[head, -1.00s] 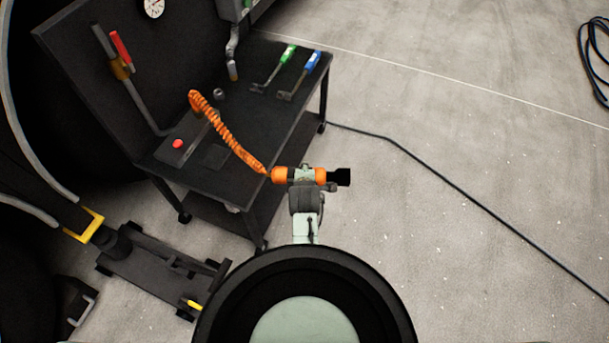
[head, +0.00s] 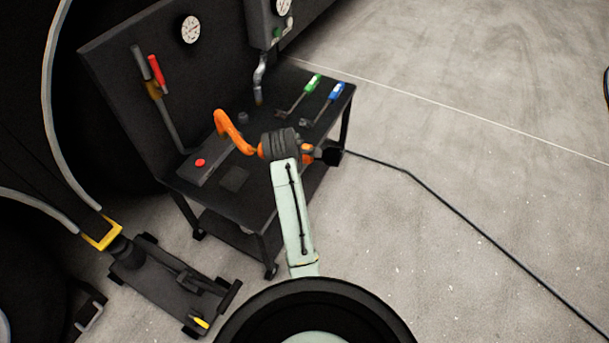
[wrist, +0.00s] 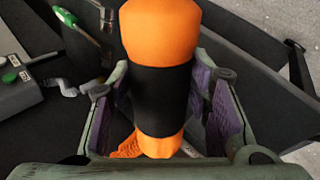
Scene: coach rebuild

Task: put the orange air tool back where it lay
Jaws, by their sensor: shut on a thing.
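The orange air tool (head: 308,151) shows on both sides of my wrist in the head view, with its black end to the right. In the wrist view the tool (wrist: 160,30) is orange with a wide black band, and lies between the purple-padded fingers of my gripper (wrist: 163,104), which is shut on it. In the head view my wrist hides the fingers and the tool's middle. An orange coiled hose (head: 232,132) runs from the tool's left end to the dark workbench cart (head: 250,207). The tool appears over the right part of the cart top; its height is unclear.
Green-handled (head: 313,83) and blue-handled (head: 336,91) tools lie at the cart's back right. A red button (head: 200,162) sits on a box at the left, near a dark square pad (head: 235,180). A machine with a nozzle (head: 260,78) stands behind. A cable crosses the floor.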

